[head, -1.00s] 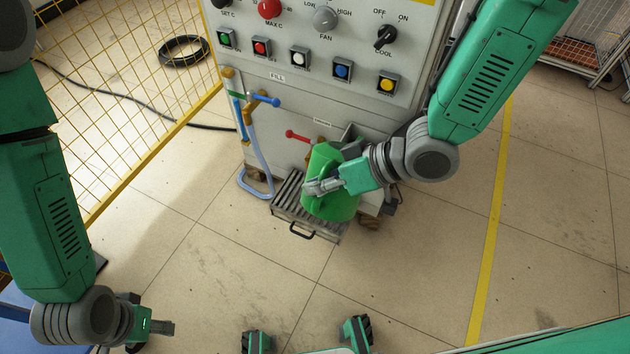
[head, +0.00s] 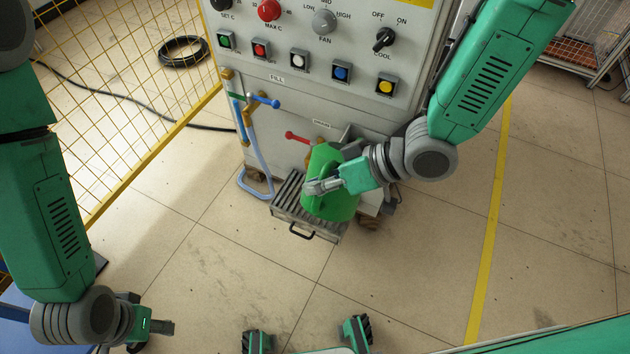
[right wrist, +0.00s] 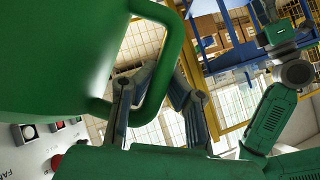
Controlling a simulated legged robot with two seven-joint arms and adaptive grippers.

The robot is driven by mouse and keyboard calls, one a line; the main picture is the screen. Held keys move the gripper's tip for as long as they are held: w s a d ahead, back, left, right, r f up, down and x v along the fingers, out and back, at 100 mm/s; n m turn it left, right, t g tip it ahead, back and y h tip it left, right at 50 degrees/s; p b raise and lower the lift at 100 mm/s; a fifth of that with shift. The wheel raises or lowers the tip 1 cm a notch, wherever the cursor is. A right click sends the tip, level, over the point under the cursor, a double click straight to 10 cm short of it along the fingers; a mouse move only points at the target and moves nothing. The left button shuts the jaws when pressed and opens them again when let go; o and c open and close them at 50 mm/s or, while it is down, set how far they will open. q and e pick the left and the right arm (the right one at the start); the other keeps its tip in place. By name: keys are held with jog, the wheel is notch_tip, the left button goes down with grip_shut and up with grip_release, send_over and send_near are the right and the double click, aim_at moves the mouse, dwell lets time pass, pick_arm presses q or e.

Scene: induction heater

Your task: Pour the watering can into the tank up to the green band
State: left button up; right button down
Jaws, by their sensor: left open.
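The green watering can (head: 322,165) is in front of the machine, above the slatted drain tray. My right gripper (head: 318,186) is shut on its handle; in the right wrist view the fingers (right wrist: 165,80) lie on both sides of the green handle (right wrist: 178,45). The can's spout is hidden, and I cannot see any water flowing. A grey open-topped inlet (head: 352,134) on the machine front is just behind the can, partly covered. My left gripper (head: 154,335) is open and empty at the lower left, away from the machine.
The slatted tray (head: 290,195) with a black handle sits low at the machine front. A red lever (head: 298,137), a blue lever (head: 263,101) and a pale blue hose (head: 262,165) are left of the can. A yellow mesh fence (head: 110,100) stands left. Floor in front is clear.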

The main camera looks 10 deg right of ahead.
jog(key=shift+m+g+y, duration=0.3)
jog(key=shift+m+y, duration=0.1)
jog(key=shift+w+d+r+p, duration=0.25)
jog(key=shift+r+p, duration=0.3)
jog(key=shift+p, duration=0.55)
jog(key=shift+w+d+r+p, duration=0.1)
jog(key=shift+w+r+p, duration=0.4)
jog(key=shift+p, duration=0.55)
jog(key=shift+w+d+r+p, duration=0.2)
jog(key=shift+r+p, duration=0.45)
jog(key=shift+p, duration=0.45)
dwell(4.3)
